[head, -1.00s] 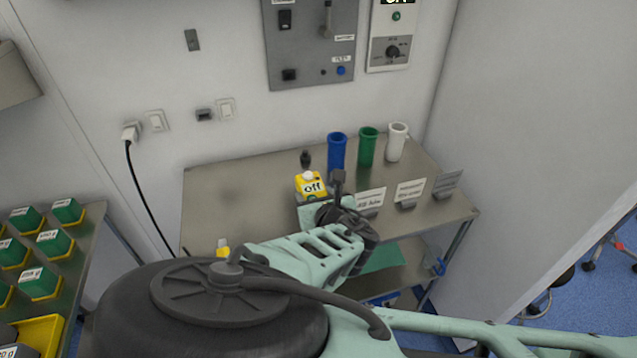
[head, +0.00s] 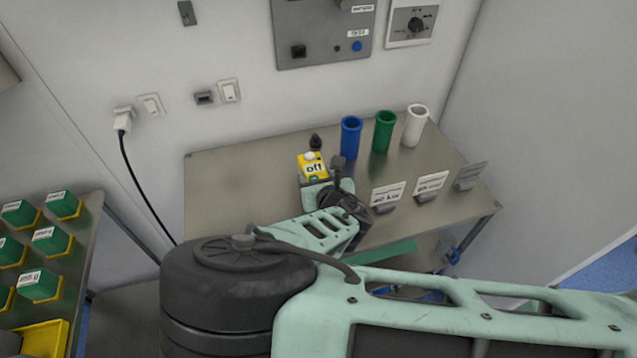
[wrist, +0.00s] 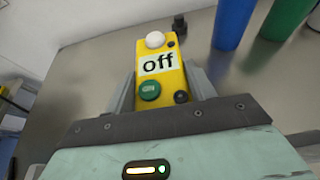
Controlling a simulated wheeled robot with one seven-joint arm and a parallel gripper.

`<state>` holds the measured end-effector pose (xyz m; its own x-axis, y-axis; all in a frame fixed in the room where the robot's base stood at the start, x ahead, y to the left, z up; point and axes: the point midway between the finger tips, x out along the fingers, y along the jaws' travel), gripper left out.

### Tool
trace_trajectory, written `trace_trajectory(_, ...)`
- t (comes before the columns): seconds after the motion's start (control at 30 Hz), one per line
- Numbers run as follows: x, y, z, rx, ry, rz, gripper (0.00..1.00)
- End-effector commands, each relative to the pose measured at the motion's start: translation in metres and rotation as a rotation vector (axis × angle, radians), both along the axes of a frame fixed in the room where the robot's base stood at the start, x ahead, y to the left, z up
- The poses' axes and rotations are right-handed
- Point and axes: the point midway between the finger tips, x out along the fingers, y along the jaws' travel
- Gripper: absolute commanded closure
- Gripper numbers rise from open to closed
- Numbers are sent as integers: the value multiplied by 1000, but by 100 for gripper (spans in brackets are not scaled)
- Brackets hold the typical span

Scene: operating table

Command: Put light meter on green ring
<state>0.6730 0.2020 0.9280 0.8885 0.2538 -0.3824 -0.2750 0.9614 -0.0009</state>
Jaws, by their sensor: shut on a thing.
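The light meter (head: 312,167) is a yellow box with a white dome and a label reading "off". The wrist view shows it large (wrist: 163,65), with a green button and dark knobs on its face. My gripper (wrist: 160,88) is shut on it, one grey finger on each side. In the head view my gripper (head: 317,184) is partly hidden by my arm. The meter is over the left-middle part of the metal table (head: 235,185); I cannot tell whether it touches the top. I cannot make out a green ring in either view.
Blue (head: 350,138), green (head: 384,132) and white (head: 415,126) tubes stand at the back right. A small black object (head: 315,142) is just behind the meter. Several sign holders (head: 430,185) line the right front. The table's left part is clear. Green boxes (head: 50,240) fill another table.

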Motion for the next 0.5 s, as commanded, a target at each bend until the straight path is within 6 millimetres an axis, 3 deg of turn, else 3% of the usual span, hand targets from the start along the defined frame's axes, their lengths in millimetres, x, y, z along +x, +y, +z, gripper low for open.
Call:
trace_trajectory(0.27, 0, 0, -36, -1, 1, 0, 74)
trace_trajectory(0.5, 0, 0, -41, 1, -1, -1, 74)
